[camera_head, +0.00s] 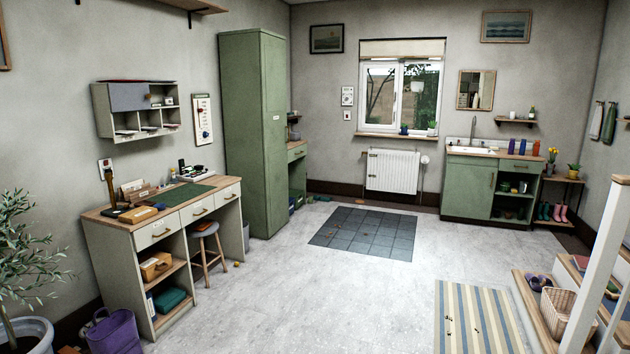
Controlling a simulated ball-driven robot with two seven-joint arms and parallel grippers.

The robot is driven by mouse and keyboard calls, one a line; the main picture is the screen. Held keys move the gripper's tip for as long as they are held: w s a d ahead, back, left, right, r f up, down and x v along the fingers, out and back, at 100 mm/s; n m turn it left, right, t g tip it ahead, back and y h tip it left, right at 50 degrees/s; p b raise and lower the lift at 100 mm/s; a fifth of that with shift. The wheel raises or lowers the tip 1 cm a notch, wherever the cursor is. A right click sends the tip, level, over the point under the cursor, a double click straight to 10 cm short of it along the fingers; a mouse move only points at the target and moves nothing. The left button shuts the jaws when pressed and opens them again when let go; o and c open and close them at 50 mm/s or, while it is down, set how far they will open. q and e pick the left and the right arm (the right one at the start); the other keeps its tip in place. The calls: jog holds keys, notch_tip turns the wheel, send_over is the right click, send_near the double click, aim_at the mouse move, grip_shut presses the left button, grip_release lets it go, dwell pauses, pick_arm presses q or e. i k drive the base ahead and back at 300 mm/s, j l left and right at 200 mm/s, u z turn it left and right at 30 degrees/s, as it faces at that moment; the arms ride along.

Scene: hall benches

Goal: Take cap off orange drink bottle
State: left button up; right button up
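An orange bottle (536,148) stands upright on the right end of the green sink counter (491,184) at the far right back. It is small and far off, so its cap cannot be made out. A red-brown bottle (522,147) and a blue-purple bottle (511,146) stand in a row to its left. Neither of my grippers is in view.
A desk (163,222) with a stool (207,250) stands at the left, near a tall green cabinet (254,130). A striped rug (470,318), basket (567,306) and steps with a white post (604,260) are at the right. The middle floor is mostly clear, with a dark tiled mat (363,232).

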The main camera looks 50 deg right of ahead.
aim_at(537, 144)
jog(key=i+l+z, duration=0.25)
jog(key=l+z, duration=0.25)
jog(key=l, duration=0.25)
jog(key=i+l+z, duration=0.35)
jog(key=l+z, duration=0.15)
jog(key=l, duration=0.2)
jog(key=i+l+z, duration=0.95)
jog(key=i+z, duration=0.5)
jog(key=i, duration=2.45)
jog(key=i+l+z, duration=0.25)
jog(key=i, duration=0.4)
jog(key=i+j+z, duration=0.1)
jog(key=i+z, duration=0.15)
jog(key=i, duration=0.4)
jog(key=i+j+z, duration=0.2)
jog(key=i, duration=0.5)
jog(key=i+j+z, duration=0.25)
jog(key=i, duration=0.4)
jog(key=i+l+z, duration=0.1)
jog(key=i, duration=0.6)
